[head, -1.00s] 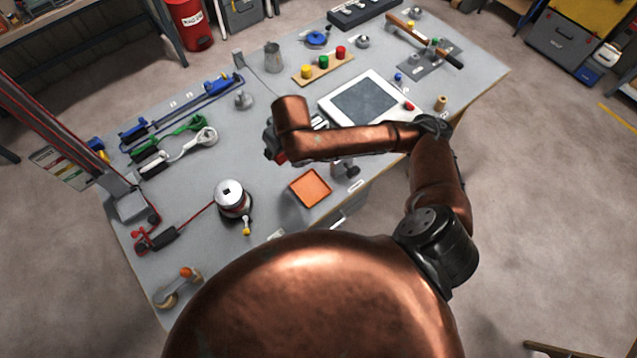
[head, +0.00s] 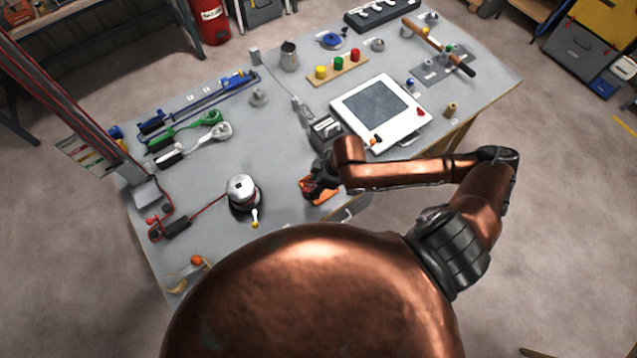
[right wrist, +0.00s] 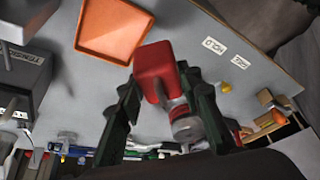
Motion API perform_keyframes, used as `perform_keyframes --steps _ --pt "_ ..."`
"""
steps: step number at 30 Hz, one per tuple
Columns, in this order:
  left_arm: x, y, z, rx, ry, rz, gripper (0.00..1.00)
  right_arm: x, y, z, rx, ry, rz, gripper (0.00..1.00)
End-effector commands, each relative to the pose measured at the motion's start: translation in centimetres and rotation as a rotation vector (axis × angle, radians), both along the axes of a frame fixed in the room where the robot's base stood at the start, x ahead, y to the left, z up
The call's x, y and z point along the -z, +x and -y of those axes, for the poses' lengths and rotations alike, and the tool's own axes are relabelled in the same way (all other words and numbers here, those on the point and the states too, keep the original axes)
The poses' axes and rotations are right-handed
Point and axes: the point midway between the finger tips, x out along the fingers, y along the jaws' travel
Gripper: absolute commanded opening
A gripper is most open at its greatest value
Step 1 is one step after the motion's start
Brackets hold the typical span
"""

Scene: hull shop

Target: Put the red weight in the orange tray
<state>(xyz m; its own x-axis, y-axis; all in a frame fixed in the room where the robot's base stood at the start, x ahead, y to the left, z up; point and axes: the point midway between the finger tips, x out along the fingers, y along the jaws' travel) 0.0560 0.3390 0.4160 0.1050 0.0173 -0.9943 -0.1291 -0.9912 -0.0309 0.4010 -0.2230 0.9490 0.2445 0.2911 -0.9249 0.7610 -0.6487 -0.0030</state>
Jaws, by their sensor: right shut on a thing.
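The red weight (right wrist: 155,68) is a block with rounded edges, held between the two dark fingers of my right gripper (right wrist: 162,98) in the right wrist view. The shallow square orange tray (right wrist: 112,30) lies flat on the bench just beyond the weight in that view. In the head view my right gripper (head: 312,184) is over the orange tray (head: 322,199) and hides part of it. The weight is mostly hidden there. I cannot tell its exact height above the tray. My left gripper is not in view.
A silver-topped reel (head: 241,187) stands left of the tray. A grey box (head: 325,132) is close behind my right gripper, and a white-framed panel (head: 378,108) lies to its right. Hand tools (head: 195,130) lie at the back left. Bench between reel and tools is clear.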

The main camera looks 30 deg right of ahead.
Motion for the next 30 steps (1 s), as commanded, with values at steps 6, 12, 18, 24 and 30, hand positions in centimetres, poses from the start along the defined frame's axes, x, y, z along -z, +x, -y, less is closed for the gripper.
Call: perform_keyframes --steps 6,12,18,24,30 --pt "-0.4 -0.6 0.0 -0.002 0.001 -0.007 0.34 2.9 2.8 3.1 0.004 0.000 0.003 0.00" --pt "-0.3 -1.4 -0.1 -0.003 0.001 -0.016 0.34 5.3 4.2 4.5 0.001 0.001 0.005 0.00" --pt "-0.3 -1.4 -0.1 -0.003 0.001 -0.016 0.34 6.2 4.7 5.1 0.000 0.001 0.005 0.00" --pt "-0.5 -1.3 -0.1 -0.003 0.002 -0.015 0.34 8.6 4.7 5.2 0.001 0.002 0.002 0.00" --pt "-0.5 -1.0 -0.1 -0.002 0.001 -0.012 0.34 9.6 4.8 5.2 -0.002 0.001 0.006 0.00"
